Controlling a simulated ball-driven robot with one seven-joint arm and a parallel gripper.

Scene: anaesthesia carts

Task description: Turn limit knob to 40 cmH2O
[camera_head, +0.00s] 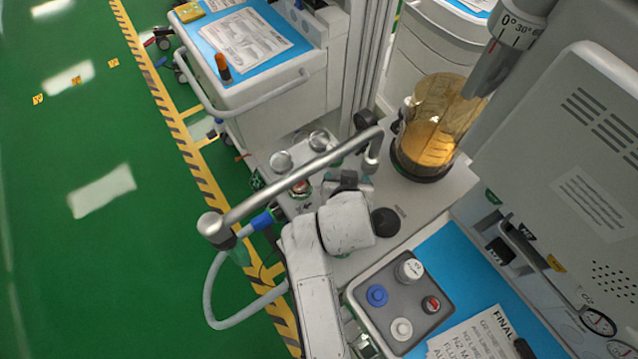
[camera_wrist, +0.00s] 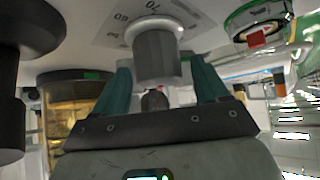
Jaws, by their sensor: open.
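The limit knob (camera_wrist: 157,52) is a grey, ribbed cylinder in the wrist view, on a pale plate with printed numbers, 70 and 60 among them, around its base. My gripper (camera_wrist: 161,77) is open, with one teal finger on each side of the knob's near end. The knob is between or just beyond the fingertips; I cannot tell whether they touch it. In the head view my gripper (camera_head: 348,182) is beside the silver tube, and I cannot make out the knob there. The knob's pointer and exact setting are not readable.
A silver tube (camera_head: 300,180) with a hose crosses beside my gripper. Two silver round caps (camera_head: 281,161) stand left of it. An amber canister (camera_head: 432,130) stands right. A grey panel with several knobs (camera_head: 420,325) lies in front. Green floor is free at left.

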